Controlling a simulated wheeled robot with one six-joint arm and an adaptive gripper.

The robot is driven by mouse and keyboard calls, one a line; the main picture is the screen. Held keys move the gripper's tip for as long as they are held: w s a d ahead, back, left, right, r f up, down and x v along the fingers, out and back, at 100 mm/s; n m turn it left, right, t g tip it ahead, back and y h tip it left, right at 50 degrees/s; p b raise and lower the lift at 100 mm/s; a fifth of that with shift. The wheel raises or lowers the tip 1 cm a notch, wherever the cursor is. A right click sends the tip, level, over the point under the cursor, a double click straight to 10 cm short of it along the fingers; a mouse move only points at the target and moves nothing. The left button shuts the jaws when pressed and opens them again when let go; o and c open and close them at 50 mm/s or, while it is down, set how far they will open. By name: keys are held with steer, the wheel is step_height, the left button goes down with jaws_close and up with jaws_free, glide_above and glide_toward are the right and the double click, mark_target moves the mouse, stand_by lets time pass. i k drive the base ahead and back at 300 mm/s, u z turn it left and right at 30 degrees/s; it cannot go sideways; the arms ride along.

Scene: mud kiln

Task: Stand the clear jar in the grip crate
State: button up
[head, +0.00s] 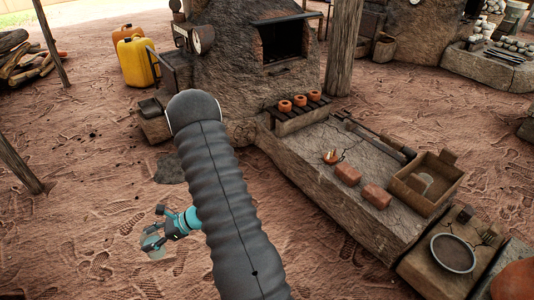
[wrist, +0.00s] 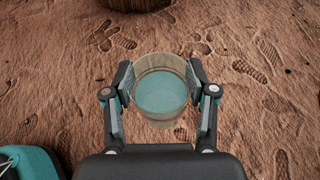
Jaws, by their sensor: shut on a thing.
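The clear jar (wrist: 160,118) is between the two fingers of my gripper (wrist: 160,82) in the wrist view, with a teal tint seen through its mouth. The fingers press on its sides, above the bare sand. In the head view my gripper (head: 155,228) is low at the left of the arm, with the jar (head: 152,246) at its tip. A wooden crate (head: 411,204) with an open top stands on the stone ledge at the right, far from my gripper. A pale rounded thing shows inside it; I take this to be the grip crate.
A round sieve (head: 453,253) lies at the lower right. Yellow cans (head: 138,62) stand at the back left. The sand at left is open.

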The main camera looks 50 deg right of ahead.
mark_target(436, 186)
steer(key=z, duration=1.75)
